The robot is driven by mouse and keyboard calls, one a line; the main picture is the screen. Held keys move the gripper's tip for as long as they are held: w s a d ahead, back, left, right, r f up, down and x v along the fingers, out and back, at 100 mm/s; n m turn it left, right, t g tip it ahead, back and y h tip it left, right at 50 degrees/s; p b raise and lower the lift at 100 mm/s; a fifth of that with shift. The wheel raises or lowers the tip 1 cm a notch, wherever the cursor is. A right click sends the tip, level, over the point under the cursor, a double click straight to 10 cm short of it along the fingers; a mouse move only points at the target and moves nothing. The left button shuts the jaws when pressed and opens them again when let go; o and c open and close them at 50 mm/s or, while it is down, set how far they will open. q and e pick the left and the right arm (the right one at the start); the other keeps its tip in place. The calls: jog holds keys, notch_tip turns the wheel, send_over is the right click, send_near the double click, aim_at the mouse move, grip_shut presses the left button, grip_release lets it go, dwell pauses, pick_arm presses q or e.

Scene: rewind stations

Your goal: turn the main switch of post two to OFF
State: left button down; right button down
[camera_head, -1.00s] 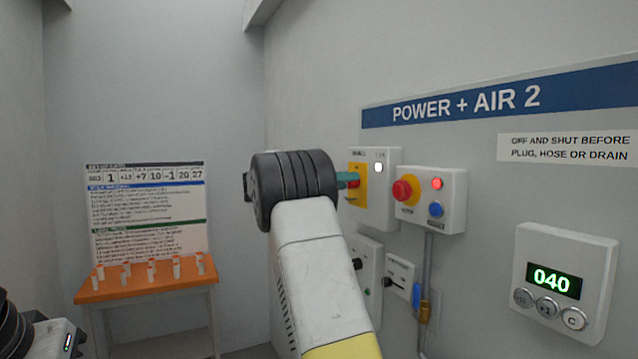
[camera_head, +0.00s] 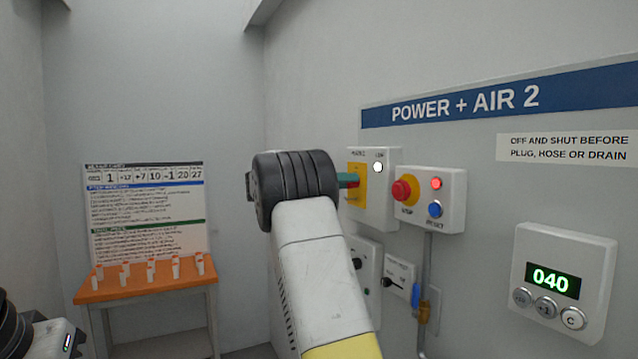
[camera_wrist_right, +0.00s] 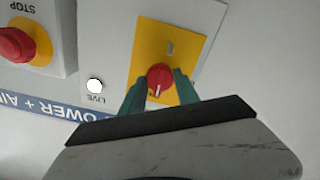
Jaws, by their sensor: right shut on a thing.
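The main switch is a red knob (camera_wrist_right: 160,77) on a yellow plate (camera_wrist_right: 165,47), seen in the right wrist view. In the head view its yellow plate (camera_head: 357,198) sits on a white box under the POWER + AIR 2 sign, and my right arm partly covers it. My right gripper (camera_wrist_right: 160,88) has its green fingers shut on the red knob, one on each side. It also shows in the head view (camera_head: 349,180), reaching the box from the left. A white lamp marked LIVE (camera_head: 378,168) is lit beside the plate. My left gripper is not clearly in view.
Right of the switch is a box with a red STOP button (camera_head: 402,190), a red lamp and a blue RESET button (camera_head: 435,209). A keypad reads 040 (camera_head: 553,282). Below are smaller panels (camera_head: 399,277) and a pipe. An orange table (camera_head: 150,292) stands at the left.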

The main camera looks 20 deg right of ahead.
jog(key=n, duration=1.3)
jog(key=shift+f, duration=0.1)
jog(key=shift+n, duration=2.1)
jog(key=c, duration=0.9)
grip_release()
